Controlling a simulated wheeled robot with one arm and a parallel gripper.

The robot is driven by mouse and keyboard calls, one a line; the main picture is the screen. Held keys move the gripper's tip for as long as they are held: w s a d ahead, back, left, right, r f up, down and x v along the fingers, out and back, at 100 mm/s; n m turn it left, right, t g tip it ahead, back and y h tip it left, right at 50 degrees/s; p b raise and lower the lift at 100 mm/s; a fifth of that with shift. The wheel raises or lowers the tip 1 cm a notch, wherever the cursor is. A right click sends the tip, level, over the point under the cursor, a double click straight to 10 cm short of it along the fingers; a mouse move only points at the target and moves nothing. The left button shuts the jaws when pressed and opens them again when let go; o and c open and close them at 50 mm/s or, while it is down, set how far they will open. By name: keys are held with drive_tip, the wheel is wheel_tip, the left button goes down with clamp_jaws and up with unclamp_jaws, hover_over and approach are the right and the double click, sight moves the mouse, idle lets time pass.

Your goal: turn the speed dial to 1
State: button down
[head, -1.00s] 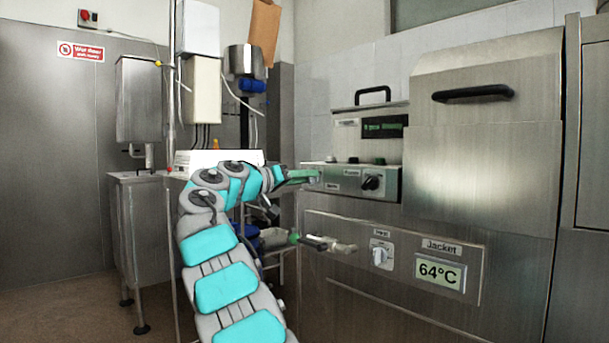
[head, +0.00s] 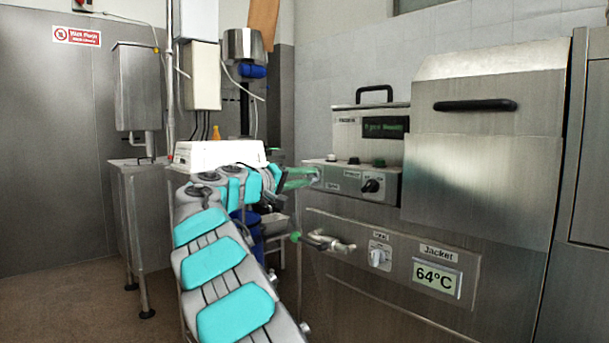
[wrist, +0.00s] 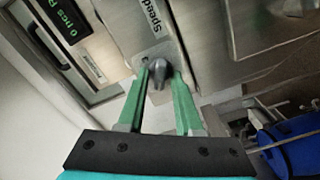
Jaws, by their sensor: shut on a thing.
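My gripper (head: 316,175) is at the left end of the control panel (head: 350,183) in the head view. In the wrist view, its green fingers (wrist: 159,80) are shut on the grey speed dial (wrist: 158,68), one on each side. The dial sits on a small metal plate beside the label "Speed" (wrist: 152,14). The way the dial points and its number marks are not clear. In the head view the dial is hidden by my fingers.
A black knob (head: 371,186) is right of my gripper on the same panel. Below are a tap (head: 325,242), a white dial (head: 378,257) and a "Jacket" display (head: 437,277) reading 64°C. A white box (head: 220,154) stands behind my arm.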

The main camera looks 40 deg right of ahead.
drive_tip(key=shift+r, duration=0.1)
drive_tip(key=c, duration=0.9)
unclamp_jaws()
drive_tip(key=shift+o, duration=0.2)
drive_tip(key=a+b, duration=0.1)
drive_tip(key=a, duration=0.6)
drive_tip(key=shift+s+a, duration=0.25)
drive_tip(key=shift+a, duration=0.1)
